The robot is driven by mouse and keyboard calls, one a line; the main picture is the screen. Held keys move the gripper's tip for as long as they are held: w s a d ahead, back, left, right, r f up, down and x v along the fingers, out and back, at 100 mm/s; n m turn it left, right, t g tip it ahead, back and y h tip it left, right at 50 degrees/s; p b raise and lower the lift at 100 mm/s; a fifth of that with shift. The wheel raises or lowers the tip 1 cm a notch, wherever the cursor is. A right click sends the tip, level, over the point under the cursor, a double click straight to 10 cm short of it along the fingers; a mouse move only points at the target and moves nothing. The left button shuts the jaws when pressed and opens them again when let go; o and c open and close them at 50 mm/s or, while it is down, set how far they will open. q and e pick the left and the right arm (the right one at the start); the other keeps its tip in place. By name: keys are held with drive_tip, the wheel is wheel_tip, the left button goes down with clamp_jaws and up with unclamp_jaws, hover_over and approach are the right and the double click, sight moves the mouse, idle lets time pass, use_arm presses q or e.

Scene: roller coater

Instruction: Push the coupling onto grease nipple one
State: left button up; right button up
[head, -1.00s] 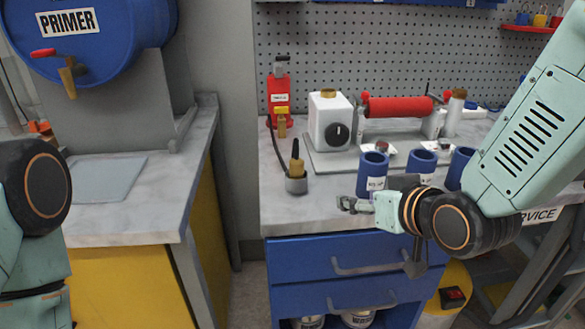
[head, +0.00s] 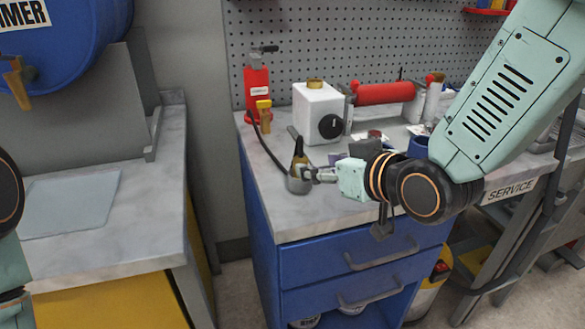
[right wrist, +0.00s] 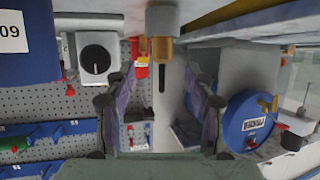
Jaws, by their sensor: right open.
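The coupling (head: 299,157) appears to be the amber-and-dark piece standing upright in a grey cup (head: 298,186) on the bench, with a dark hose running to the red grease pump (head: 257,88). My right gripper (head: 308,174) is open beside the cup and coupling, coming from the right. In the right wrist view, which is upside down, the coupling (right wrist: 162,50) hangs from the cup (right wrist: 161,18) between and beyond the spread fingers (right wrist: 158,82). No contact is clear. I cannot make out grease nipple one. My left gripper is out of view.
The roller coater with its white box (head: 317,112) and red roller (head: 384,93) stands behind my right gripper. A blue cup (head: 418,146) is partly hidden by my arm. The bench front left of the drawers (head: 350,262) is clear. A blue drum (head: 75,40) stands left.

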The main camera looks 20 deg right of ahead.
sight(305, 161)
drive_tip(key=shift+w+f, duration=0.15)
drive_tip(key=shift+w, duration=0.35)
drive_tip(key=shift+w+a, duration=0.15)
drive_tip(key=shift+a, duration=0.4)
drive_tip(key=x, duration=0.1)
drive_tip(key=b+x, duration=0.1)
drive_tip(key=x, duration=0.3)
drive_tip(key=shift+w+d+f+b, duration=0.1)
drive_tip(key=shift+w+d+b, duration=0.1)
drive_tip(key=shift+d+b, duration=0.1)
drive_tip(key=shift+w+a, duration=0.15)
drive_tip(key=shift+a, duration=0.15)
drive_tip(key=shift+w+d, duration=0.1)
drive_tip(key=shift+d, duration=0.1)
drive_tip(key=shift+c, duration=0.8)
drive_tip(key=shift+a, duration=0.15)
drive_tip(key=c, duration=0.4)
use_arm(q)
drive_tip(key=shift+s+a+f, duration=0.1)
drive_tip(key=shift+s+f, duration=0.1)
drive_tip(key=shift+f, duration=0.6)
use_arm(e)
clamp_jaws()
